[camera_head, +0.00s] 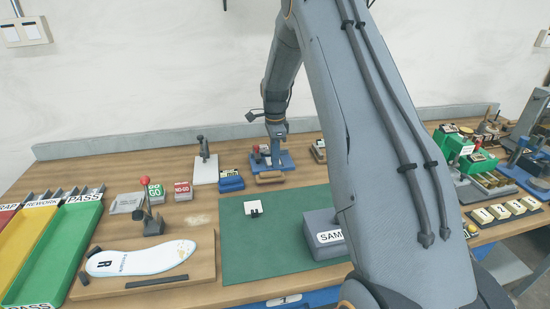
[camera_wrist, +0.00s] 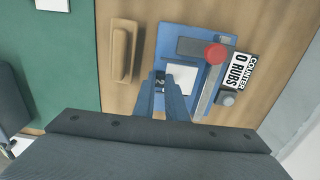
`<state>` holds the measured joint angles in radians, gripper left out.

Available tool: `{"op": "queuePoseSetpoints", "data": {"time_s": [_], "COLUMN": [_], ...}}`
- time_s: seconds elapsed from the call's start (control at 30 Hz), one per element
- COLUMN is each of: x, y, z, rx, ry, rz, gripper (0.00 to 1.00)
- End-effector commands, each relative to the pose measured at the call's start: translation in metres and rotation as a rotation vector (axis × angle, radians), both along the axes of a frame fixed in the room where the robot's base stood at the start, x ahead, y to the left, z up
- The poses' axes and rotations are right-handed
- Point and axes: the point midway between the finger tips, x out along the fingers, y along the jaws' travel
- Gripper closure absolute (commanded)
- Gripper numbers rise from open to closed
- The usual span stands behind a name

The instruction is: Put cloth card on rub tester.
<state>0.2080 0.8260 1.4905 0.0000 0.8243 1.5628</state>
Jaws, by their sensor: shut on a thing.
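The rub tester is a blue base (camera_wrist: 210,40) with a grey arm, a red knob (camera_wrist: 215,54) and a counter (camera_wrist: 242,72) reading 0 RUBS. In the head view its blue base (camera_head: 287,161) is at the back of the table. My gripper (camera_wrist: 164,82) is over the base, left of the grey arm, its fingers shut on a small dark tab. A white square, apparently the cloth card (camera_wrist: 181,79), shows beside the tab, over the base. I cannot tell if it touches the base. In the head view my gripper (camera_head: 276,136) hides part of the tester.
A wooden block (camera_wrist: 123,50) lies left of the tester. The green mat (camera_head: 270,250) holds a white card (camera_head: 253,208) with a black part and a grey box (camera_head: 322,222). A blue block (camera_head: 231,183) and a grey stand (camera_head: 205,165) are at left.

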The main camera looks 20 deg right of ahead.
Motion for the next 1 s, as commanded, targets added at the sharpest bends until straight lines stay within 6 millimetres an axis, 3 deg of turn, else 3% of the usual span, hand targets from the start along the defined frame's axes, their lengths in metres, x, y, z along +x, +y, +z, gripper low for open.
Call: {"op": "queuePoseSetpoints", "data": {"time_s": [0.03,0.07,0.17,0.57,1.0], "x": [0.0,0.0,0.0,0.001,0.002], "y": [0.0,0.0,0.0,0.0,0.0], "z": [-0.002,-0.002,-0.001,0.007,0.087], "rx": [0.0,0.0,0.0,0.0,-0.001], "ry": [0.001,0.0,0.0,-0.002,-0.004], "rz": [0.0,0.0,0.0,0.0,0.0], "gripper": [1.0,0.83,0.7,0.7,0.7]}}
